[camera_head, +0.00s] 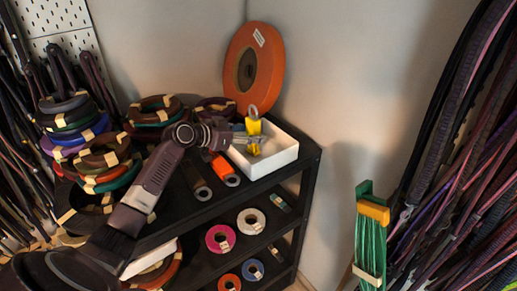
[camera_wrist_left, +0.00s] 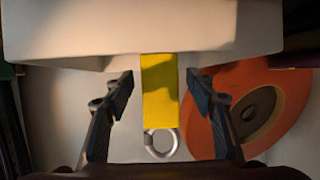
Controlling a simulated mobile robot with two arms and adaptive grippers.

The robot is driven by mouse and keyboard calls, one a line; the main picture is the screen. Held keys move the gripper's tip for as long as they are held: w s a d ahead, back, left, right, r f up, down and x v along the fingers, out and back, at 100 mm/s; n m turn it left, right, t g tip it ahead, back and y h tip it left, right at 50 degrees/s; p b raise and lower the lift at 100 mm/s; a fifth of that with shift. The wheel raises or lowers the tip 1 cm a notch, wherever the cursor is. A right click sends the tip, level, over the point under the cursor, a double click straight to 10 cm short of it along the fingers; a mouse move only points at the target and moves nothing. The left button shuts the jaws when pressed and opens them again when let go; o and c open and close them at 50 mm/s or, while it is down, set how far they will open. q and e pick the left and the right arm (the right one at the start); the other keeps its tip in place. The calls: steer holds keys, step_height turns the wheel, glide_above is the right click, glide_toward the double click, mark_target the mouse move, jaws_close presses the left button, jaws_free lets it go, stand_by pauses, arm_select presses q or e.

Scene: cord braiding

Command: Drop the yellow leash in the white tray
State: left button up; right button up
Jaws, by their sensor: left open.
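The white tray (camera_head: 280,154) stands on the top shelf of the black rack, and its pale wall also shows in the left wrist view (camera_wrist_left: 75,30). The yellow leash (camera_head: 253,127), with a metal ring at its end, is at the tray in the head view. In the left wrist view the yellow leash (camera_wrist_left: 160,95) lies between my fingers, with a gap on both sides. My left gripper (camera_head: 252,141) is open around it, over the tray. Whether the leash rests on the tray floor is hidden. My right gripper is not in view.
A large orange roll (camera_head: 269,62) stands behind the tray. An orange-tipped strap (camera_head: 223,167) lies just left of the tray. Stacks of coiled cords (camera_head: 100,160) crowd the left side. A green cord bundle (camera_head: 371,235) and hanging cords (camera_head: 460,150) are at right.

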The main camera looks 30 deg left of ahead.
arm_select(q)
steer(key=v, duration=1.1)
steer(key=shift+s+r, duration=0.1)
